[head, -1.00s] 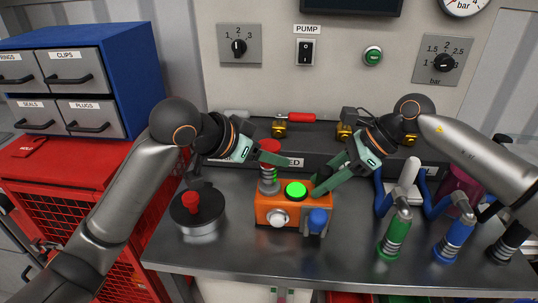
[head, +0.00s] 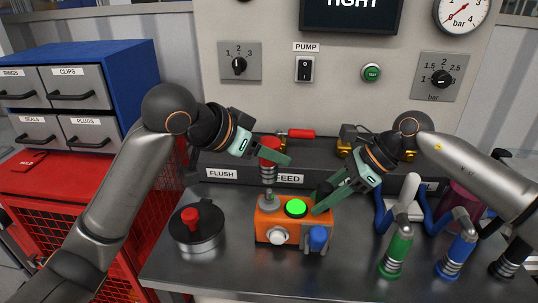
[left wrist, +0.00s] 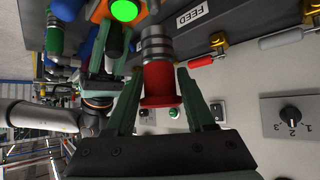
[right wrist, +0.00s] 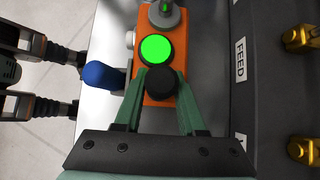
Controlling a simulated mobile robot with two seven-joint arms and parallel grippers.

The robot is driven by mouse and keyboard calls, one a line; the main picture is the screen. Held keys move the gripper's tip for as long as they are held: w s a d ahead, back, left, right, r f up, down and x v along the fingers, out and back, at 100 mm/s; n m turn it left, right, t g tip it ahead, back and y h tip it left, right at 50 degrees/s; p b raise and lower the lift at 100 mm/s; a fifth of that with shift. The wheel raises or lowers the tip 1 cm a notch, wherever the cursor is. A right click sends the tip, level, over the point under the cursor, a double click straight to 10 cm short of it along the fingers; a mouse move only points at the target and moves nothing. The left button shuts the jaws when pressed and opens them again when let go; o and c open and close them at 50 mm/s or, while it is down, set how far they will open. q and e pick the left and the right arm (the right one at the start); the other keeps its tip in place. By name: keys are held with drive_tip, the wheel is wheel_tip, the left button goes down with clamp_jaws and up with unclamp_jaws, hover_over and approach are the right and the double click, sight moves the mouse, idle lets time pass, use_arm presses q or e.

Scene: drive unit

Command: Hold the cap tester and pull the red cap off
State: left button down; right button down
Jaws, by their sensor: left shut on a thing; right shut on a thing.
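The orange cap tester (head: 265,235) sits on the metal bench with its green lamp (head: 296,207) lit. A grey stub (head: 268,199) stands bare on its left top. The red cap (head: 269,145), with a ridged silver lower part (head: 268,172), is above the stub, apart from it. My left gripper (head: 277,155) is shut on the red cap, which also shows between the fingers in the left wrist view (left wrist: 160,85). My right gripper (head: 320,204) is shut on the tester's black knob (right wrist: 161,84), at its right end.
Green (head: 397,248) and blue (head: 456,250) hose fittings stand at right. The FEED rail (head: 330,165) runs behind the tester. The screen (head: 352,8) reads TIGHT.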

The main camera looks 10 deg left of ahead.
drive_tip(key=shift+s, duration=0.1)
drive_tip(key=shift+c, duration=2.1)
unclamp_jaws()
